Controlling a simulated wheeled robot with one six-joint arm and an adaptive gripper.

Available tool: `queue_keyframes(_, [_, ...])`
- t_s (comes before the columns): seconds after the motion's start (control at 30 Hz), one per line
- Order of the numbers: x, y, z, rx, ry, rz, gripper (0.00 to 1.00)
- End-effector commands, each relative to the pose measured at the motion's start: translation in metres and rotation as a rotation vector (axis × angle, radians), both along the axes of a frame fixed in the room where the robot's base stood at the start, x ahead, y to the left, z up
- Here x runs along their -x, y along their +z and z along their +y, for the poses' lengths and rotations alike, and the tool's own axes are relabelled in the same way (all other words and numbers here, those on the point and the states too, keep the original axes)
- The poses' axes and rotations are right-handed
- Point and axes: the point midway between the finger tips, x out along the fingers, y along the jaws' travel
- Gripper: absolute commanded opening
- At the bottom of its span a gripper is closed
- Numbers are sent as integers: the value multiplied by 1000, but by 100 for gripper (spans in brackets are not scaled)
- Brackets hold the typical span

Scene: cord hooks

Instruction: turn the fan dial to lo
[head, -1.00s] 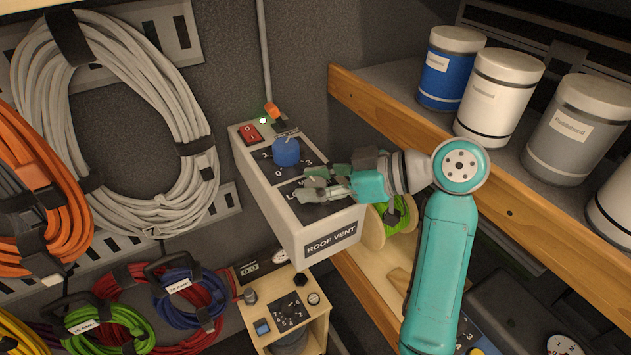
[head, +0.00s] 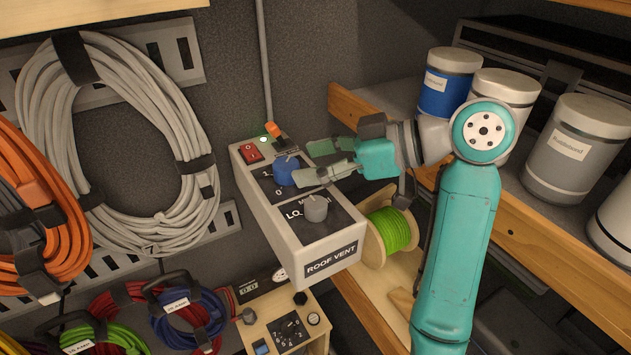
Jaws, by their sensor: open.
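The control box (head: 296,244) is a pale grey unit labelled ROOF VENT on its front face. A grey dial (head: 315,208) sits on its dark top panel, with "LO" lettering at its left. A blue dial (head: 286,170) with numbers around it stands farther back on the same box. My gripper (head: 303,163) is open, with its fingers pointing left over the box. Its fingertips are by the blue dial, one behind and one in front in the picture. I cannot tell if they touch it. The grey dial is uncovered. Part of the panel lettering is hidden by the fingers.
A red switch (head: 250,153) and an orange lever (head: 272,131) are at the box's back end. A green cord spool (head: 389,230) stands right of the box. A wooden shelf with cans (head: 572,150) is at the right. Coiled cords (head: 125,130) hang at the left.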

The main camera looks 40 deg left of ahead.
Motion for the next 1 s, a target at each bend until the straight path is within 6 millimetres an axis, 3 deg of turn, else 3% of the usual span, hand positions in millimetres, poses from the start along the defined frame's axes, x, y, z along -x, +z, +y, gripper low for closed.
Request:
queue_keyframes(0.23, [0,14,0,1,0,0,65])
queue_keyframes(0.63, [5,4,3,23,-52,-5,65])
queue_keyframes(0.83, [22,-29,5,92,-322,-29,65])
queue_keyframes(1.0, [38,-46,-14,97,-623,-34,65])
